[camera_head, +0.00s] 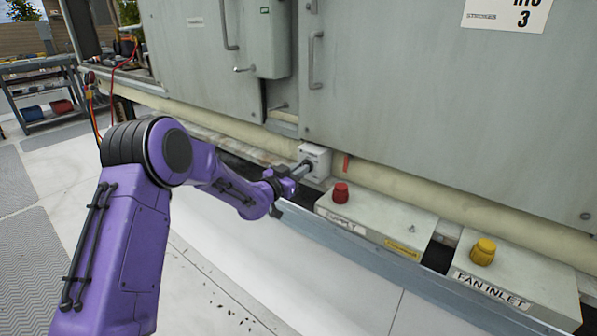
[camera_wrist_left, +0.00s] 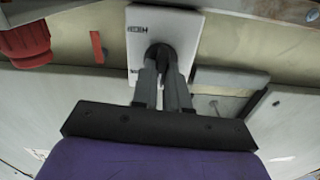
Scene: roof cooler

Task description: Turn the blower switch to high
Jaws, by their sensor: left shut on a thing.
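The blower switch is a pale box (camera_head: 317,158) with a dark knob, mounted low on the grey cooler unit. In the left wrist view its pale plate (camera_wrist_left: 190,24) has a small dark label, and the black knob (camera_wrist_left: 161,54) shows in front of it. My left gripper (camera_head: 306,165) reaches the box from the left. In the left wrist view my left gripper (camera_wrist_left: 162,75) is shut on the black knob, one finger on each side. The fingers hide part of the knob, and I cannot read its setting. My right gripper is not in view.
To the right are a "SUPPLY" box (camera_head: 372,226) with a red knob (camera_head: 340,192) and a "FAN INLET" box (camera_head: 520,275) with a yellow knob (camera_head: 482,251). A cream pipe (camera_head: 400,200) runs behind them. A cart (camera_head: 45,95) stands far left.

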